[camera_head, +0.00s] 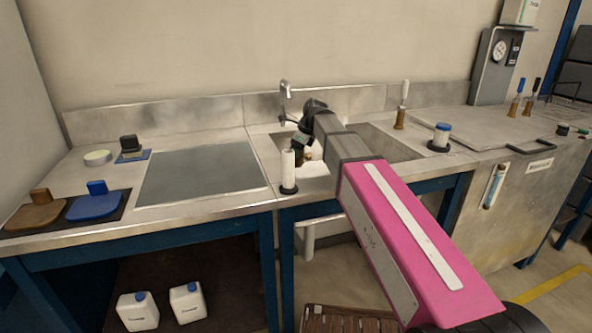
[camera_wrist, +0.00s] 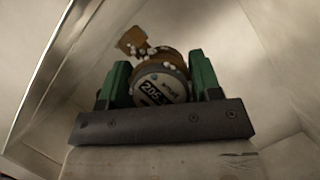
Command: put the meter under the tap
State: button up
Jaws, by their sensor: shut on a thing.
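The meter (camera_wrist: 160,84) is a round device with a grey-white dial face reading "205" and a brown, brass-like body. In the wrist view it sits between the green fingers of my gripper (camera_wrist: 162,88), which is shut on it. In the head view my gripper (camera_head: 301,142) is low in the sink area, just below and right of the tap; a small part of the meter (camera_head: 308,155) seems to show beside it. The tap (camera_head: 285,95) is a curved metal spout at the back wall of the sink (camera_head: 400,150). My arm hides part of the basin.
A white paper roll on a stand (camera_head: 288,170) is close at the front left of the sink. A grey mat (camera_head: 200,166) lies to the left. Sink walls surround my gripper.

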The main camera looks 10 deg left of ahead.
aim_at(296, 166)
jog(key=shift+f, duration=3.3)
jog(key=o, duration=1.3)
jog(key=shift+f, duration=0.15)
jog(key=v, duration=1.2)
jog(key=shift+d+r, duration=0.1)
jog(key=shift+r, duration=0.15)
